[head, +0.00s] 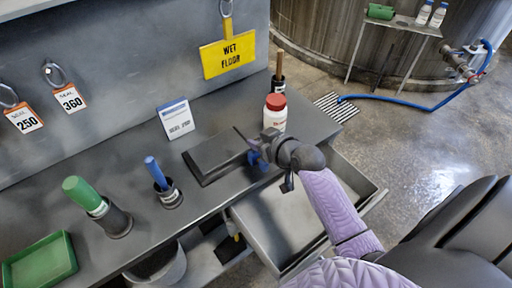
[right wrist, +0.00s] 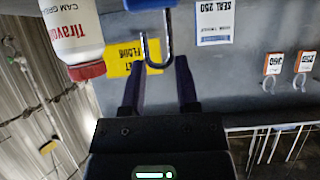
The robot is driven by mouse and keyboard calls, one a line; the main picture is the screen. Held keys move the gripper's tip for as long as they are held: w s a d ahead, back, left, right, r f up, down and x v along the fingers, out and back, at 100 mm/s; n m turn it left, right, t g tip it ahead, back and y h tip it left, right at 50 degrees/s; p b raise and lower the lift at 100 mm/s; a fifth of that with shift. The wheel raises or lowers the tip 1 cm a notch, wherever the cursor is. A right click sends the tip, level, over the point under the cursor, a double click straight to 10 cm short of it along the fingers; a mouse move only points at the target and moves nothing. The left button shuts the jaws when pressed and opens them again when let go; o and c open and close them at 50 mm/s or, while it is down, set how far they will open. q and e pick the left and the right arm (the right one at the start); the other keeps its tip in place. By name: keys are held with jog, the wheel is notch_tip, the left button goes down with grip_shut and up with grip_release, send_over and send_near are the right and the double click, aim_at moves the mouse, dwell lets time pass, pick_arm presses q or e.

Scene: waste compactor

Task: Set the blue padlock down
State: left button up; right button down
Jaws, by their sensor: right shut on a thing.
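The blue padlock (head: 257,161) is at my right gripper (head: 262,153), over the right end of a dark flat board (head: 212,158) on the grey counter. In the right wrist view the padlock's blue body (right wrist: 150,4) is cut by the top edge. Its metal shackle (right wrist: 156,62) hangs between my right gripper's dark fingers (right wrist: 158,75), and one leg seems to end free. The right gripper is shut on the padlock. I cannot tell whether the padlock touches the board. My left gripper is not in view.
A white bottle with a red cap (head: 275,114) stands close behind the right gripper. A small sign (head: 176,118), a blue-handled tool (head: 157,173) in a holder and a green-handled one (head: 82,194) stand to the left. An open drawer (head: 262,238) lies below the counter's front edge.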

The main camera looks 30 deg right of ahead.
jog(key=shift+f, duration=0.95)
jog(key=shift+r, duration=0.15)
jog(key=c, duration=0.8)
grip_release()
jog(key=o, duration=0.5)
jog(key=shift+c, duration=0.2)
